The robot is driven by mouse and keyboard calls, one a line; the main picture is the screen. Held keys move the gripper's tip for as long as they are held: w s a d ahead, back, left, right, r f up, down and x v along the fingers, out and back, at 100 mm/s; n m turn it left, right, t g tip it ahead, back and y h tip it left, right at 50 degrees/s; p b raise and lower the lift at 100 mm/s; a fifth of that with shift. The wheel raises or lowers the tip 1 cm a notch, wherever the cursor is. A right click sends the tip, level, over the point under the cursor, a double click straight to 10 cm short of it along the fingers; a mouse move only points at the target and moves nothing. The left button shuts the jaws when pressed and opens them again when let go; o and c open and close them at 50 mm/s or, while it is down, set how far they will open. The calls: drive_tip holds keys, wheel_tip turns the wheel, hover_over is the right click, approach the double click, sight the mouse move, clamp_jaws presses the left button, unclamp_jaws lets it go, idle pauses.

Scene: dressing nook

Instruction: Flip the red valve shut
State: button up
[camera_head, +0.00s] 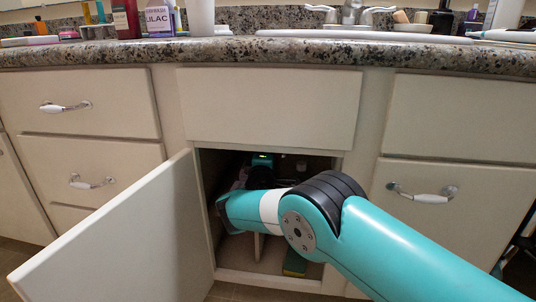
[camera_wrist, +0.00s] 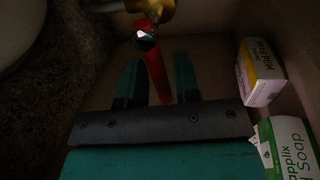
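The red valve (camera_wrist: 157,76) shows in the wrist view as a long lever with a shiny nut (camera_wrist: 146,39) at its top end, next to a yellow pipe fitting (camera_wrist: 152,10). The lever points down the picture. My gripper (camera_wrist: 157,68) is open, with one dark teal finger on each side of the lever and a visible gap at both sides. I cannot tell how deep the lever lies between the fingers. In the head view my arm reaches into the open cabinet (camera_head: 205,178); the valve is hidden there.
The cabinet door (camera_head: 120,240) stands open at the left. In the wrist view a yellow-and-white box (camera_wrist: 262,72) and a green-and-white soap box (camera_wrist: 284,148) stand along the right side. A green-yellow sponge (camera_head: 295,264) lies on the cabinet floor. The opening is narrow.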

drive_tip(key=shift+o, duration=0.3)
drive_tip(key=b+v, duration=0.5)
drive_tip(key=v, duration=0.7)
drive_tip(key=shift+f, duration=0.1)
idle(0.6)
